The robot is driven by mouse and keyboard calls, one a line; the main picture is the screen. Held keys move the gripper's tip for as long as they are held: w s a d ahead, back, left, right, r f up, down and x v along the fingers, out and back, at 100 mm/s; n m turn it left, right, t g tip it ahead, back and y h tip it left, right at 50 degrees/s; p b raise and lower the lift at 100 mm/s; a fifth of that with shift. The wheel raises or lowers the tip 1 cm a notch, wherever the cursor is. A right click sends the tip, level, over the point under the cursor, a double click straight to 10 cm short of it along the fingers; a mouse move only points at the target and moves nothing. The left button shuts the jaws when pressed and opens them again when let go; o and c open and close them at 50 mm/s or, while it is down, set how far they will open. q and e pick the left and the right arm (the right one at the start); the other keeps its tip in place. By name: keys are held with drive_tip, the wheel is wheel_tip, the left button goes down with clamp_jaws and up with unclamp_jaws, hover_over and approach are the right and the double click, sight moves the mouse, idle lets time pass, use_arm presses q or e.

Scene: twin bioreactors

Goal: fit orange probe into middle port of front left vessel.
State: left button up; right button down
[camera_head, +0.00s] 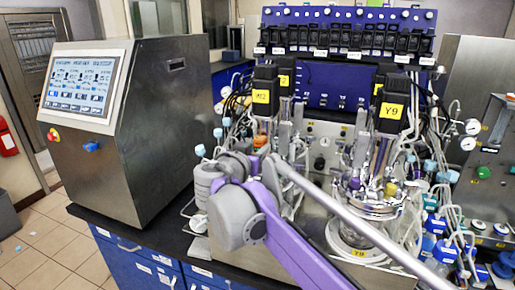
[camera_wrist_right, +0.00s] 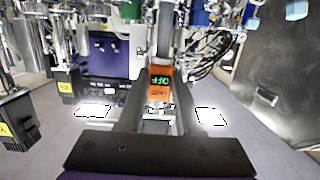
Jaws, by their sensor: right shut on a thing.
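The orange probe (camera_wrist_right: 160,84), with a small dark display with green characters, stands between the fingers of my right gripper (camera_wrist_right: 158,98) in the right wrist view. The gripper is shut on it. In the head view a bit of orange (camera_head: 260,141) shows just above my grey and purple right arm, at the left bioreactor. My right arm covers most of the front left vessel there. Its middle port and the probe's lower end are hidden, so I cannot tell whether they touch. My left gripper is in neither view.
The right glass vessel (camera_head: 362,222) stands among tubes and cables, below a black motor labelled Y9 (camera_head: 391,103). A steel cabinet with a screen (camera_head: 84,84) stands at the left. A blue pump panel (camera_head: 330,80) is behind. Thin tubes crowd both sides of my arm.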

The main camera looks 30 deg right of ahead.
drive_tip(key=shift+f, duration=0.15)
drive_tip(key=shift+f, duration=0.3)
drive_tip(key=shift+f, duration=0.35)
idle(0.6)
drive_tip(key=shift+f, duration=0.35)
drive_tip(key=shift+f, duration=0.3)
idle(0.4)
drive_tip(key=shift+f, duration=0.55)
drive_tip(key=shift+f, duration=0.85)
idle(0.7)
drive_tip(key=c, duration=0.5)
unclamp_jaws()
